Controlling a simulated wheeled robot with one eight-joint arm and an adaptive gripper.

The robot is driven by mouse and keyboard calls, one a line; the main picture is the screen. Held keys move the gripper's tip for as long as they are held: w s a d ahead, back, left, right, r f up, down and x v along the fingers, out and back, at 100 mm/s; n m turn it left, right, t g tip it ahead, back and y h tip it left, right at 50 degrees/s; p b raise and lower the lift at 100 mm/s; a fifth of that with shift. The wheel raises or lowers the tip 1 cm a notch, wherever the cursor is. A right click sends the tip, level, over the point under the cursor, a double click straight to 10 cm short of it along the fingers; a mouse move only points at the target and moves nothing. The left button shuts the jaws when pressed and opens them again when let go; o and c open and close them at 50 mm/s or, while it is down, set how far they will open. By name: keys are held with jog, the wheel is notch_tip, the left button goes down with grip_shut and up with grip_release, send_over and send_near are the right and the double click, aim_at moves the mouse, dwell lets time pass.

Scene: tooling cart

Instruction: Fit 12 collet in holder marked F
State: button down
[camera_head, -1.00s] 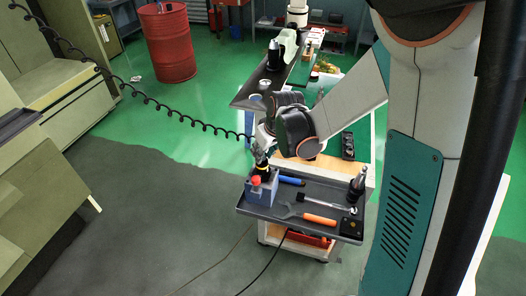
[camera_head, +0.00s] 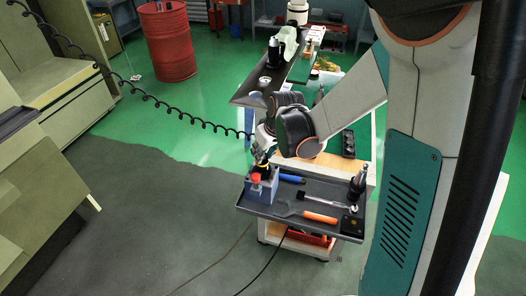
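My gripper (camera_head: 262,158) is small in the view, over the back left corner of the cart's grey tray. A dark piece with a yellow band (camera_head: 262,165) is right below the fingers, at a blue-grey block (camera_head: 258,190) with a red knob (camera_head: 256,178). Whether the fingers touch or hold this piece cannot be told. A dark and silver tool holder (camera_head: 357,186) stands upright at the tray's right end. No collet and no marking F or 12 can be made out at this size.
On the tray (camera_head: 275,211) lie a blue-handled tool (camera_head: 291,179), a black-headed tool with a bright shaft (camera_head: 313,199), an orange-handled wrench (camera_head: 319,217) and a black square piece (camera_head: 350,224). A dark bench (camera_head: 262,83) stands behind. A coiled black cable (camera_head: 170,108) hangs at left.

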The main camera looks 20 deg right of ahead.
jog(key=c, duration=1.2)
grip_release()
jog(key=shift+c, duration=0.2)
jog(key=v, duration=1.2)
jog(key=s+a+f+m+t+h+b, duration=0.1)
jog(key=s+f+m+t+b, duration=0.2)
jog(key=s+b, duration=0.6)
jog(key=s+f, duration=0.1)
jog(key=s, duration=0.8)
jog(key=shift+a, duration=0.2)
